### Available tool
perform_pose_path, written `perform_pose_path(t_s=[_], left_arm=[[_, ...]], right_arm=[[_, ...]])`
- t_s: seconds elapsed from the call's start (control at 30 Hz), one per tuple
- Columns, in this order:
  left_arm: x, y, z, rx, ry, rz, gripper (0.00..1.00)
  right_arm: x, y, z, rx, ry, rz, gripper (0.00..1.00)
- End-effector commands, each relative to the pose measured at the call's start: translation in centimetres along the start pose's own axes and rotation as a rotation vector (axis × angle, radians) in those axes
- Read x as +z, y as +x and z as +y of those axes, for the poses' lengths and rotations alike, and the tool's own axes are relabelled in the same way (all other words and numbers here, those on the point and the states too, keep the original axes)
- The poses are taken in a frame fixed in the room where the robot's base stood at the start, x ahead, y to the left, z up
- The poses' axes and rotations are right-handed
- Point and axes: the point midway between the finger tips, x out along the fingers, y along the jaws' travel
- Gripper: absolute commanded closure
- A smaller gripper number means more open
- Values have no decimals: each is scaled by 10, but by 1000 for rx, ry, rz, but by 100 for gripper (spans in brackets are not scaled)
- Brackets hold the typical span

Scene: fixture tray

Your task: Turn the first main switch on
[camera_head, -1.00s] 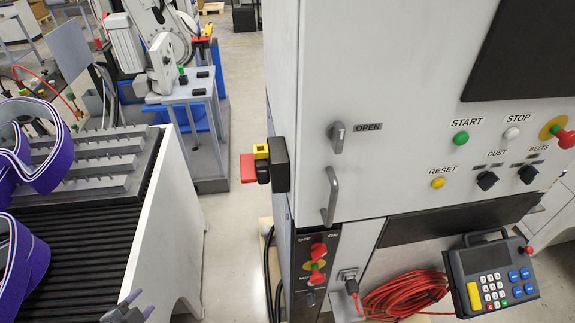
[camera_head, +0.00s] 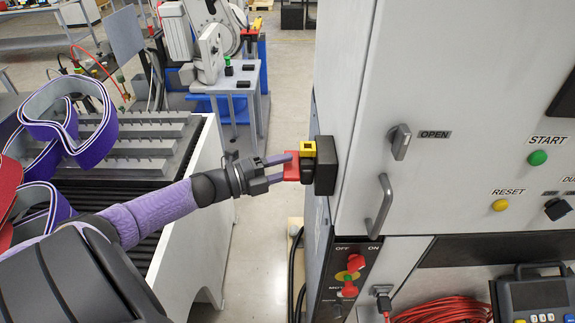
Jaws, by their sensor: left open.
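A switch with a red handle (camera_head: 292,169), a yellow part (camera_head: 307,149) and a black box (camera_head: 325,166) sticks out from the left side of the grey cabinet. My left gripper (camera_head: 277,169) is open at the handle's outer end. One finger shows above and one below in the picture; I cannot tell whether they touch it. Another red and yellow rotary switch (camera_head: 355,264) sits on the dark panel (camera_head: 336,285) below, beneath the labels OFF and ON. The pictures do not say which is the first main switch. My right gripper is out of view.
The grey cabinet (camera_head: 470,80) fills the right, with a protruding door handle (camera_head: 379,205) and a latch (camera_head: 399,142). A slatted conveyor with a white side wall (camera_head: 190,235) lies under my left arm. Purple belts (camera_head: 95,155) lie at left.

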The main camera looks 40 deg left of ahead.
Motion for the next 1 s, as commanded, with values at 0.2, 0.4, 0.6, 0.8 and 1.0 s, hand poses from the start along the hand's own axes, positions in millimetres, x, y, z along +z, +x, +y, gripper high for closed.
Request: perform_pose_path(t_s=[0.2, 0.4, 0.6, 0.8, 1.0], left_arm=[[0, 11, 0, 1, 0, 0, 46], [0, 11, 0, 1, -1, 0, 46], [0, 11, 0, 1, -1, 0, 88], [0, 11, 0, 2, -1, 0, 100], [0, 11, 0, 5, -7, 0, 100]], right_arm=[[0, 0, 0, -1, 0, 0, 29], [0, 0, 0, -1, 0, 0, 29], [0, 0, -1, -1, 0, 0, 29], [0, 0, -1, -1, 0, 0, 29], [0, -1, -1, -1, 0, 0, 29]])
